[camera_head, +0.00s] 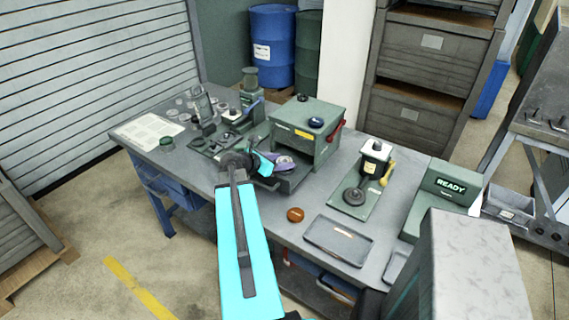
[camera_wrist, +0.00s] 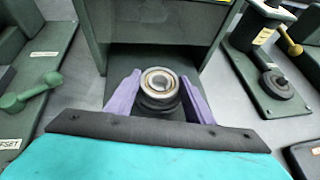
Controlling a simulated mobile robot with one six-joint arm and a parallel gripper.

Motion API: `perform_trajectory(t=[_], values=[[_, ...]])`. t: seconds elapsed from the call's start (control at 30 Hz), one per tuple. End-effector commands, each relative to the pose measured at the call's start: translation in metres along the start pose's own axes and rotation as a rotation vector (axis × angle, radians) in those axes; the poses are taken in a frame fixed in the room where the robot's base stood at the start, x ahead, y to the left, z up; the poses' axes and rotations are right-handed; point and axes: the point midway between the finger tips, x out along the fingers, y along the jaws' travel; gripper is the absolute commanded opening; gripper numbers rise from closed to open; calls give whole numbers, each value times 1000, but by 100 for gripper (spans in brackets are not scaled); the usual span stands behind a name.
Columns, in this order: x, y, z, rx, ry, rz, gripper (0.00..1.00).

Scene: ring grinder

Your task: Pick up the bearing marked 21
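A round steel bearing (camera_wrist: 160,82) with a dark lower part is at the front opening of the green box-shaped machine (camera_wrist: 155,20). I cannot read any number on it. My gripper (camera_wrist: 160,88) has its two purple fingers on either side of the bearing; whether they touch it is unclear. In the head view, my gripper (camera_head: 275,164) is at the front tray of the machine, with the bearing (camera_head: 285,163) partly visible between the fingers.
To the right stand a gauge on a green plate (camera_head: 352,200), an orange disc (camera_head: 295,215), an empty grey tray (camera_head: 338,240) and a READY box (camera_head: 447,195). To the left are a green press (camera_head: 250,96), several small cylinders and a paper sheet (camera_head: 149,131).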

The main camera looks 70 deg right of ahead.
Motion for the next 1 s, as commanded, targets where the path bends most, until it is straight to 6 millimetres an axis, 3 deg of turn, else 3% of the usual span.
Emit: perform_trajectory(t=[0.03, 0.17, 0.77, 1.0], values=[[0, 0, 0, 0, 0, 0, 38], [0, 0, 1, 0, -1, 0, 19], [-8, -1, 4, 0, -2, 1, 19], [-19, -1, 26, 3, -2, 1, 19]])
